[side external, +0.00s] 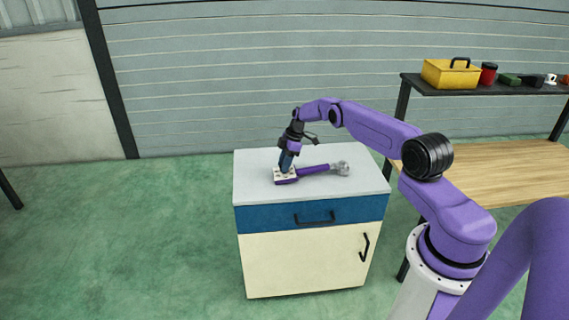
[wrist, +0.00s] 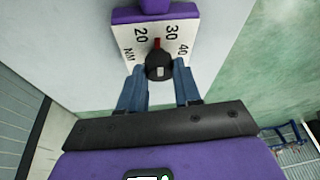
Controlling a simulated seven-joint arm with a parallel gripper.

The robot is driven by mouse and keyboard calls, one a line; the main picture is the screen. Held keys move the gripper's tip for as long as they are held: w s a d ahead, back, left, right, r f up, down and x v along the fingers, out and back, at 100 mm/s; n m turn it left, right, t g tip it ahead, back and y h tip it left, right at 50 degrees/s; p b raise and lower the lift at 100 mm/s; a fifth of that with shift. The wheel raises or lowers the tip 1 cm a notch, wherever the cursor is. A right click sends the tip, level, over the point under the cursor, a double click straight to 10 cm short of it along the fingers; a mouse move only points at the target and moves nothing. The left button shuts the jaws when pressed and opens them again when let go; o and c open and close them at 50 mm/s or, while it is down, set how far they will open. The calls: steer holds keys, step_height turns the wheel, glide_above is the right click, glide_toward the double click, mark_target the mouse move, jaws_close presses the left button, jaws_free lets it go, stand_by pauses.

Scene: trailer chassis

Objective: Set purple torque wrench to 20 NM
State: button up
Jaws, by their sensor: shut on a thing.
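The purple torque wrench (side external: 314,169) lies on the light top of a cabinet, with its metal head (side external: 341,168) to the right. Its white dial plate (side external: 278,174) is at the left end. In the wrist view the dial plate (wrist: 188,68) shows 20, 30, 40 and NM. A black knob (wrist: 159,66) sits on the plate, and a red pointer (wrist: 157,43) stands between 20 and 30, nearer 30. My gripper (wrist: 160,76) has its blue fingers on both sides of the knob, shut on it. In the side view my gripper (side external: 285,170) points down onto the plate.
The cabinet (side external: 247,193) has a blue drawer and a cream door. A workbench (side external: 500,172) stands to the right; its upper shelf (side external: 440,88) holds a yellow toolbox (side external: 450,74), a red can (side external: 488,74) and other small items. The cabinet top around the wrench is clear.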

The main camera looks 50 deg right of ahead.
steer(key=o, duration=1)
steer(key=shift+o, duration=0.2)
steer(key=shift+r, duration=0.1)
steer(key=v, duration=1.7)
steer(key=shift+r, duration=0.1)
